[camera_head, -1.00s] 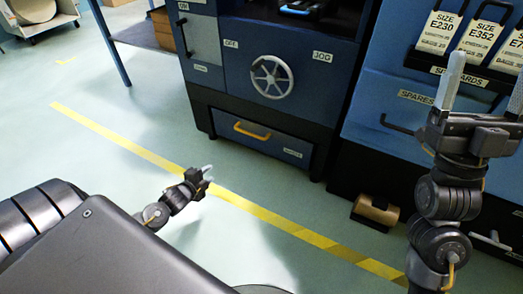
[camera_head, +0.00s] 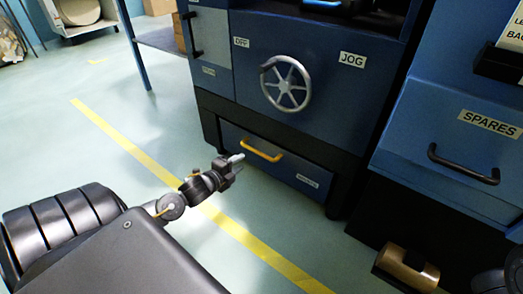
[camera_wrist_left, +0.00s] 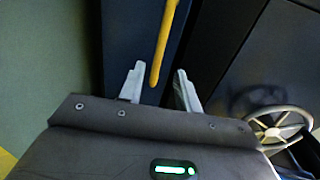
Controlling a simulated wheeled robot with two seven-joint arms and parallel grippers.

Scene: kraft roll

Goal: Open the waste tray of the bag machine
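The waste tray (camera_head: 290,172) is a blue drawer front low on the bag machine (camera_head: 325,115), with a yellow bar handle (camera_head: 262,150). It looks shut. My left gripper (camera_head: 238,159) is just left of the handle in the head view. In the left wrist view the two fingers (camera_wrist_left: 156,88) stand apart, with the end of the yellow handle (camera_wrist_left: 163,55) showing between their tips. I cannot tell whether the handle is inside the grip or just beyond it; the fingers are not closed on it. My right gripper is out of view; only a dark arm part shows at the lower right.
A handwheel (camera_head: 286,84) sits above the tray between the OFF and JOG labels. Yellow tape (camera_head: 150,165) crosses the open floor.

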